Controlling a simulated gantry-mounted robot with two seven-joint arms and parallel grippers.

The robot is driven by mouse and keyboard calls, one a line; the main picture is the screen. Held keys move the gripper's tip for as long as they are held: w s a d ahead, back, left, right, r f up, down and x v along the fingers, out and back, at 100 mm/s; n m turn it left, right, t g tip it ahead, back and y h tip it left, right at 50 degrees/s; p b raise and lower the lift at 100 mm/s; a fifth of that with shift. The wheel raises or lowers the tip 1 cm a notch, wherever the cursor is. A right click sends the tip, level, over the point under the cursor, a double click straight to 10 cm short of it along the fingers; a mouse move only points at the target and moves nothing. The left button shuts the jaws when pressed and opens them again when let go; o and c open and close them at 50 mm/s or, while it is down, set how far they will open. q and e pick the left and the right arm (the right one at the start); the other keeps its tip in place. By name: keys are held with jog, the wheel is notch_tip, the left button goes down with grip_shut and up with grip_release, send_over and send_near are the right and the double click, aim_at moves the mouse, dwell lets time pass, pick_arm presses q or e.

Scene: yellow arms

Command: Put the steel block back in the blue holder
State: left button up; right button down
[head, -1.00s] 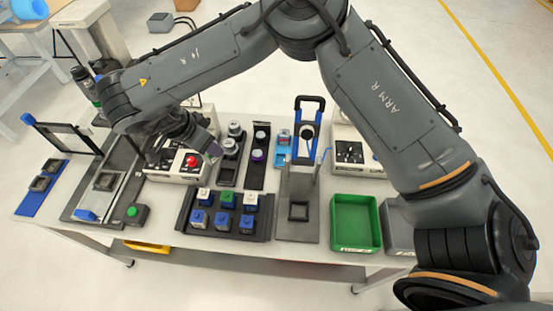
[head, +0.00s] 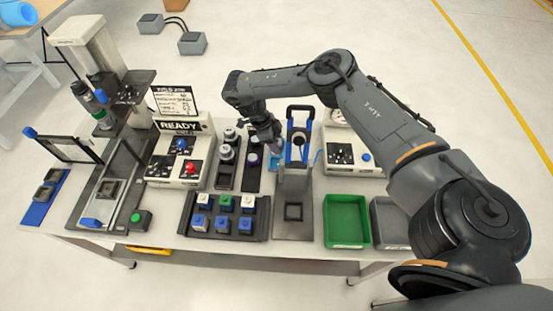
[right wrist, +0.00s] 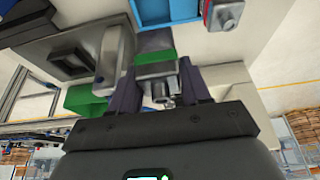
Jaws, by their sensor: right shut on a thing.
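My right gripper (head: 277,142) is over the back middle of the table, beside the press with the blue frame. In the right wrist view its fingers (right wrist: 158,88) are shut on the steel block (right wrist: 157,70), a grey block with a green band. The light blue holder (right wrist: 190,21) shows at the top of the right wrist view, beyond the held block. Another steel piece with a red part (right wrist: 226,14) is at its right side. In the head view my right gripper and wrist largely cover the holder. My left gripper is not in view.
The blue-framed press (head: 300,112) stands close to the right of my gripper. A dark rack with round weights (head: 228,152) is to its left. A tray of coloured cubes (head: 187,232), a green bin (head: 346,238) and a grey bin (head: 388,238) are in front.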

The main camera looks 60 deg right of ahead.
notch_tip(320, 180, down, 4)
jog(key=shift+s+b, duration=0.1)
jog(key=shift+b, duration=0.55)
jog(key=shift+f+b, duration=0.85)
jog(key=shift+f, duration=1.2)
jog(key=shift+f, duration=0.15)
jog(key=c, duration=0.5)
grip_release()
